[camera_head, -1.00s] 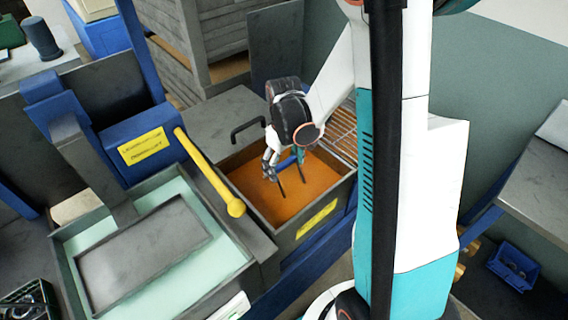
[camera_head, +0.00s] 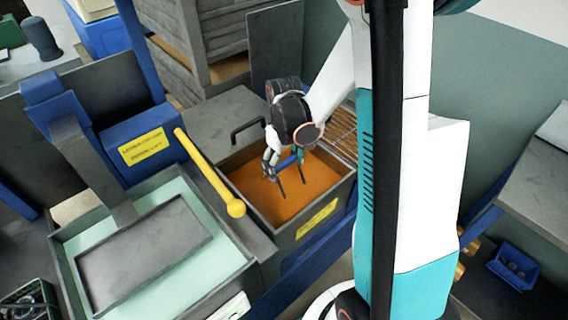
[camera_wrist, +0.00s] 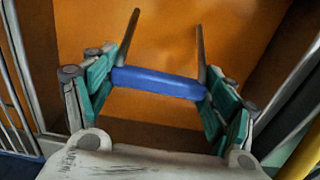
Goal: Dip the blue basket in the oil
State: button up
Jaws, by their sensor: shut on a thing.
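My gripper (camera_head: 285,162) is over the tank of orange-brown oil (camera_head: 290,205). It is shut on the blue handle of the basket, and in the wrist view the handle (camera_wrist: 158,83) lies across between the green-padded fingers. Two dark rods run from the ends of the handle down to the oil (camera_wrist: 235,40). The basket's body does not show in either view; it seems to be below the oil's surface. The tank's grey rim (camera_head: 245,228) surrounds the oil and the gripper.
A yellow lever (camera_head: 210,170) slants along the left of the oil tank. Beyond it stands a tank of pale green liquid (camera_head: 85,235) with a grey plate. A wire rack (camera_head: 343,133) adjoins the tank at the right. A grey lid with a black handle (camera_head: 248,128) lies behind.

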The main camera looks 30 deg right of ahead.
notch_tip(320, 180, up, 17)
jog(key=p, duration=1.1)
dwell(1.7)
dwell(1.8)
